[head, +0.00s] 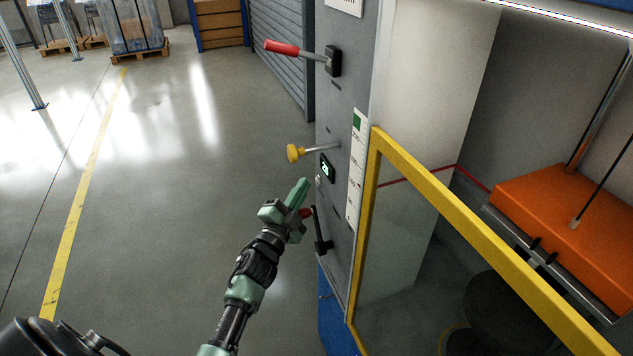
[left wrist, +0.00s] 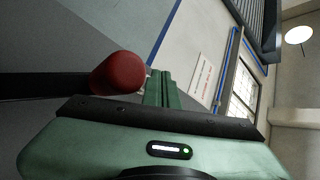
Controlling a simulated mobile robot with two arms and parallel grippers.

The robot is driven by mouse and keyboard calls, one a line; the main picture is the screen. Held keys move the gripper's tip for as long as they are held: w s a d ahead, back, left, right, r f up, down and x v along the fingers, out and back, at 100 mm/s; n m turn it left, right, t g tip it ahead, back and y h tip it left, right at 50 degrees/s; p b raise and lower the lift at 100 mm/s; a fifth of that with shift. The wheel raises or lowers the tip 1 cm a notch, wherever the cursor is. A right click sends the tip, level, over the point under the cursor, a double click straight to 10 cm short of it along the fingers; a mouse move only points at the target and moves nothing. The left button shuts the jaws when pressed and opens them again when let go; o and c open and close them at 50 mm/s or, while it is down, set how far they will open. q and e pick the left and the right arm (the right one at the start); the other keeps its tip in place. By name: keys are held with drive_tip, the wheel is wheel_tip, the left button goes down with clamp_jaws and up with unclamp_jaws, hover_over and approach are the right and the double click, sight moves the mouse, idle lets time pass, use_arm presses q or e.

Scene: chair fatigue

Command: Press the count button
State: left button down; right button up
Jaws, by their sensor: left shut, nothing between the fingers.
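The machine's grey side panel (head: 345,90) carries a small dark counter display (head: 327,168) with lit digits. A small pale button (head: 318,181) seems to sit just below the display; it is too small to make out well. My left gripper (head: 302,190) is shut and empty, its fingertips pointing up just left of the button. I cannot tell whether they touch the panel. In the left wrist view the closed green fingers (left wrist: 162,88) show beside a red knob (left wrist: 118,73). My right gripper is not in view.
A red-knobbed lever (head: 320,235) is close below the left gripper. A yellow knob (head: 294,153) on a rod and a red-handled lever (head: 283,48) stick out above. A yellow-framed clear guard (head: 480,230) stands open at right, near an orange block (head: 560,210).

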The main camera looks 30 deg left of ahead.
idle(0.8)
use_arm(q)
drive_tip(key=shift+w+d, duration=0.3)
drive_tip(key=shift+w, duration=0.05)
drive_tip(key=shift+w+d, duration=0.25)
idle(0.8)
drive_tip(key=shift+s+a, duration=0.55)
drive_tip(key=shift+s, duration=0.05)
drive_tip(key=s+a+p, duration=0.1)
drive_tip(key=s+a, duration=0.2)
drive_tip(key=shift+s+a, duration=0.1)
drive_tip(key=shift+s, duration=0.3)
idle(0.3)
idle(0.8)
